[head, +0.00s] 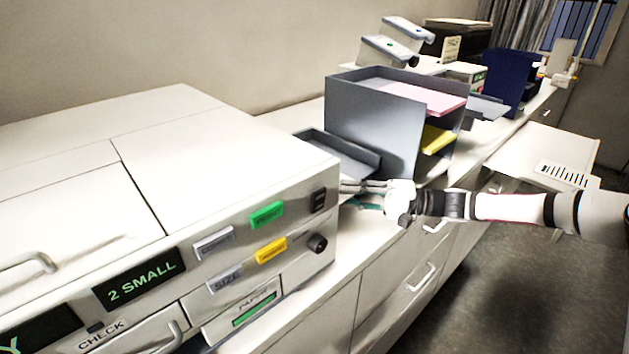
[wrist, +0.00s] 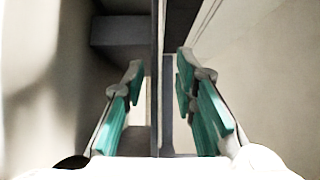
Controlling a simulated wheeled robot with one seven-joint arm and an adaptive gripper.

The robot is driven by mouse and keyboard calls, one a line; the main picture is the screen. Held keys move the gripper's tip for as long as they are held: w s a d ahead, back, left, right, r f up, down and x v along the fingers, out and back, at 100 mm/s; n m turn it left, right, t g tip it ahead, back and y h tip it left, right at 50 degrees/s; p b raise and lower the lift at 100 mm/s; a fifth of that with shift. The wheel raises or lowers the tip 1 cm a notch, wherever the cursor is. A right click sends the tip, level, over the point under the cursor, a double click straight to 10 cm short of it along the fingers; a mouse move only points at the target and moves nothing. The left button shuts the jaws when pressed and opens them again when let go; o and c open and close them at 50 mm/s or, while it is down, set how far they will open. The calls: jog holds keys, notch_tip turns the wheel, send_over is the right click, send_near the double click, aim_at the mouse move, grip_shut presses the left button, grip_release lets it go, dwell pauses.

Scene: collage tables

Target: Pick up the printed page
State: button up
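I cannot clearly make out a printed page in either view. In the head view, a dark grey tray (head: 345,158) juts from the right side of the white printing machine (head: 210,150). My gripper (head: 345,188) reaches in from the right, at about the tray's front edge and close to the machine's right end. In the wrist view my gripper (wrist: 160,68) is open, its teal-padded fingers apart. A thin upright edge (wrist: 158,35) runs through the gap between them in the picture. I cannot tell whether it is paper or tray, or whether the fingers touch it.
A grey paper organiser (head: 370,120) stands right behind my gripper, with a pink sheet (head: 415,95) on top and a yellow one (head: 436,139) lower. White drawers (head: 395,290) with metal handles line the counter front. Open floor (head: 510,290) lies at the right.

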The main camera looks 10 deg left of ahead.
grip_shut()
